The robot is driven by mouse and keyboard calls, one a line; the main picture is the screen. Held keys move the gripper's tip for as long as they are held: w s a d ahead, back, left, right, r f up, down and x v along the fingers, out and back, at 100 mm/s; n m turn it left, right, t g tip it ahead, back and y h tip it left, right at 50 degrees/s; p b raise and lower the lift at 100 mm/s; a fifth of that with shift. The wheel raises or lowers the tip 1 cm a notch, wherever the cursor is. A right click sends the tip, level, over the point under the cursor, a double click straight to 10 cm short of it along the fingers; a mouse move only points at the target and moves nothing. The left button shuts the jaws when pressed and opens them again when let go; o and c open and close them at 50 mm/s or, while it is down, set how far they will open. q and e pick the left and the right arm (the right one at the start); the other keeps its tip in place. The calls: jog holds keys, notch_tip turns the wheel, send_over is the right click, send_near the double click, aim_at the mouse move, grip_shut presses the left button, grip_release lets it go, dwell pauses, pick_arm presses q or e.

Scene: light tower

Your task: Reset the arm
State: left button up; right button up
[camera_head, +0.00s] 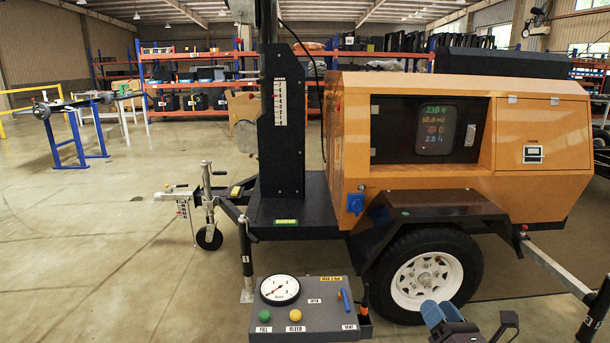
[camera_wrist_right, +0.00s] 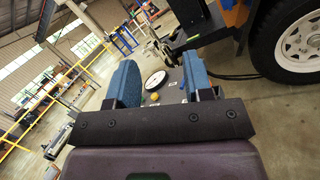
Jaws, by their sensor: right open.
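The orange light tower trailer (camera_head: 540,130) stands at the centre right, with a black mast (camera_head: 282,150) and a lit display panel (camera_head: 436,130). In front of it is a grey control box (camera_head: 310,318) with a round gauge (camera_head: 280,290), a green button (camera_head: 264,317), a yellow button (camera_head: 295,315) and a blue lever (camera_head: 346,300). My right gripper (camera_head: 443,314) is at the bottom, right of the box and apart from it. In the right wrist view its blue fingers (camera_wrist_right: 160,80) are open and empty, with the gauge (camera_wrist_right: 155,81) seen beyond them. My left gripper is not in view.
The trailer's wheel (camera_head: 425,280) and dark fender (camera_head: 430,205) are close behind my right gripper. A strut (camera_head: 555,265) slants down at the right. Blue trestles (camera_head: 65,135) and loaded racks (camera_head: 190,85) stand farther back. The floor at left is clear.

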jog(key=s+f+m+g+h+b, duration=0.2)
jog(key=s+f+m+g+b, duration=0.15)
jog(key=s+f+m, duration=0.95)
jog(key=s+f+m+g+h+b, duration=0.35)
jog(key=s+f+m, duration=0.45)
jog(key=s+m, duration=0.5)
jog(key=s+a+f+m+g+b, duration=0.1)
jog(key=s+m+g, duration=0.25)
jog(key=s, duration=0.75)
pick_arm(q)
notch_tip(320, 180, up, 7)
jog(key=p, duration=1.7)
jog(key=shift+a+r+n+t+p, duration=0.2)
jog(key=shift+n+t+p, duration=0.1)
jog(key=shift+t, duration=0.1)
pick_arm(e)
notch_tip(320, 180, up, 11)
jog(key=d+m+t, duration=0.1)
jog(key=m, duration=0.2)
jog(key=shift+s+d+t, duration=0.2)
jog(key=shift+s+t, duration=0.05)
jog(key=shift+t, duration=0.1)
jog(key=shift+f, duration=0.15)
